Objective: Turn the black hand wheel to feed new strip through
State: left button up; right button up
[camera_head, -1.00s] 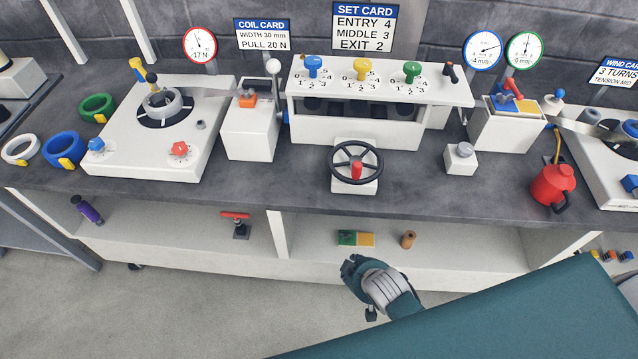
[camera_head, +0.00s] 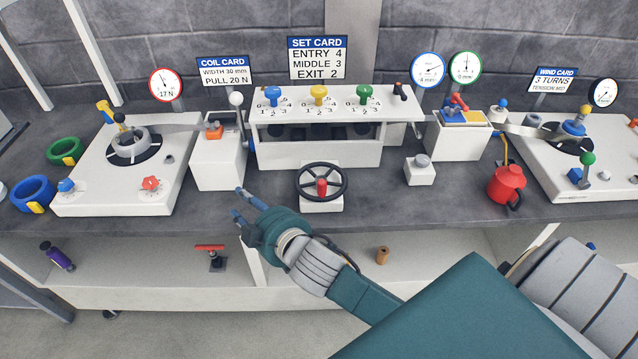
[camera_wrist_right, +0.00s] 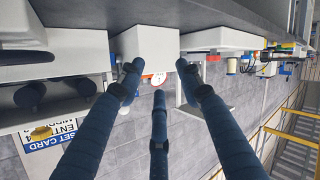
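The black hand wheel (camera_head: 321,182) with a red knob (camera_head: 321,187) stands on a white block at the front of the bench, below the white roller housing (camera_head: 318,154). My right gripper (camera_head: 238,202) is in front of the bench edge, to the left of the wheel and apart from it. Its fingers point up and left toward the bench. In the right wrist view the fingers (camera_wrist_right: 158,85) are spread and nothing is between them. The wheel does not show in that view. My left gripper does not show in either view.
Blue, yellow and green knobs (camera_head: 319,95) top the housing. A white box with a lever (camera_head: 218,160) stands left, a small white button box (camera_head: 419,171) and a red can (camera_head: 507,184) right. The bench's front strip beside the wheel is clear.

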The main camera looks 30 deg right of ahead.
jog(key=w+a+r+n+t+y, duration=0.2)
jog(key=a+r+n+y, duration=0.45)
jog(key=r, duration=0.45)
jog(key=w+a+r+n+t+y, duration=0.1)
jog(key=a+r+n+y, duration=0.5)
jog(key=r, duration=0.4)
jog(key=s+a+n+g+y, duration=0.5)
jog(key=s+a+n+g, duration=0.4)
jog(key=n+g, duration=0.5)
jog(key=n+g+h, duration=0.3)
jog(key=n+h, duration=0.1)
jog(key=h, duration=1.5)
send_over(321, 181)
notch_tip(321, 181, down, 10)
jog(key=shift+d+r, duration=0.1)
jog(key=shift+r, duration=0.05)
jog(key=shift+s+d+f, duration=0.1)
jog(key=shift+f, duration=0.15)
notch_tip(321, 181, down, 10)
jog(key=shift+f+p, duration=0.1)
jog(key=shift+p, duration=1.05)
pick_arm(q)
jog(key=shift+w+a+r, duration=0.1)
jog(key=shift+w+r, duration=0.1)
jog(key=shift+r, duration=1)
